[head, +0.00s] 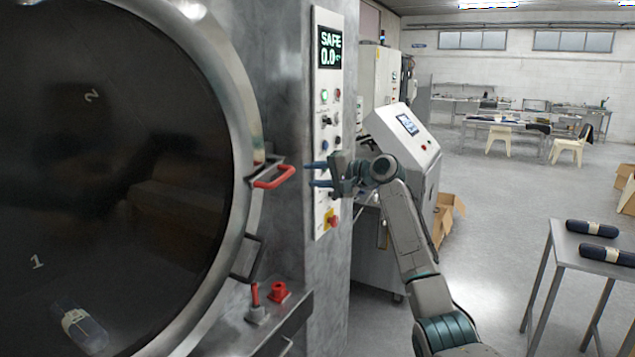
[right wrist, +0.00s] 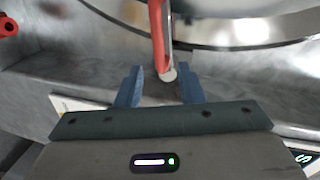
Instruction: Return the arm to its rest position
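My right arm reaches up from the lower right in the head view. Its gripper (head: 312,174) points left in front of the washer's control panel (head: 328,120). The two blue fingers are apart with nothing between them. In the right wrist view the open gripper (right wrist: 160,88) faces a red handle (right wrist: 158,35), which lies beyond the fingertips. In the head view the red door handle (head: 274,178) is left of the fingertips, with a gap between. My left gripper is not in view.
The washer's large round door (head: 120,170) fills the left; a bottle (head: 80,327) shows through its dark glass. The display reads SAFE 0.0. A red lever (head: 255,295) and a red block (head: 279,290) are below.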

